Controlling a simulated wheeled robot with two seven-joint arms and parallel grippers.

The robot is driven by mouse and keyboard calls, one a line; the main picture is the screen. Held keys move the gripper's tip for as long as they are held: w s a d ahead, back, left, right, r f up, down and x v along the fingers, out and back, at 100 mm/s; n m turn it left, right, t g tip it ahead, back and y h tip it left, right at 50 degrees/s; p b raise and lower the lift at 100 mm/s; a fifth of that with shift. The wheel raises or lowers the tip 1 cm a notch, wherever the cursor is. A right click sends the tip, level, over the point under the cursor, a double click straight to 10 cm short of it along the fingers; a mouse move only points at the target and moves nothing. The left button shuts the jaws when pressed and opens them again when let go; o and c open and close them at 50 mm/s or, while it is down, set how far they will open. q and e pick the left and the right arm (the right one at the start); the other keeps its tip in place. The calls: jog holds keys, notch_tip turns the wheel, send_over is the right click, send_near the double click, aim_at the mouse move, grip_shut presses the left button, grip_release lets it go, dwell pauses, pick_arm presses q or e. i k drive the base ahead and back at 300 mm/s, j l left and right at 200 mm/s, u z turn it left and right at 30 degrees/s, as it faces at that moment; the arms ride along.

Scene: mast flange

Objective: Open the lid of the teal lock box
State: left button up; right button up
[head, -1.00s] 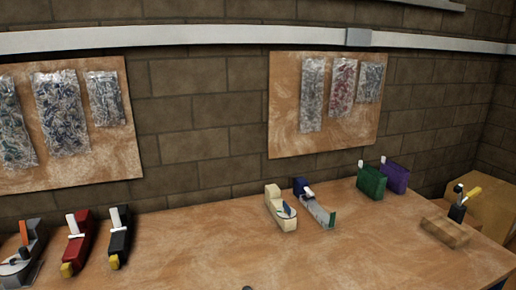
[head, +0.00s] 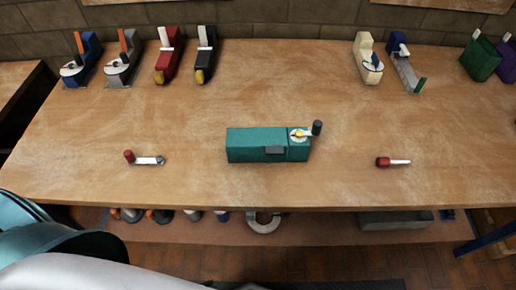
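The teal lock box (head: 256,143) sits closed near the middle of the wooden table in the head view. A seam divides its long left part from a shorter right part. On the right part is a pale round dial (head: 299,134) with a yellow centre and a crank with a dark knob (head: 317,128). A dark latch-like piece (head: 274,150) is on the front edge by the seam. Neither of my grippers shows; only rounded teal and pale parts, apparently mine, fill the lower left corner.
A red-ended crank-like tool (head: 145,159) lies left of the box; a red-handled screwdriver-like tool (head: 393,162) lies right. Several dispensers, including a red one (head: 168,62) and a cream one (head: 367,62), line the back. The table (head: 190,120) around the box is clear; a lower shelf holds items.

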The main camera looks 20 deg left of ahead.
aim_at(273, 140)
jog(key=k+l+z, duration=0.2)
jog(key=k+l, duration=0.5)
jog(key=k+l+z, duration=0.15)
jog(key=k+l, duration=0.5)
jog(key=l, duration=0.15)
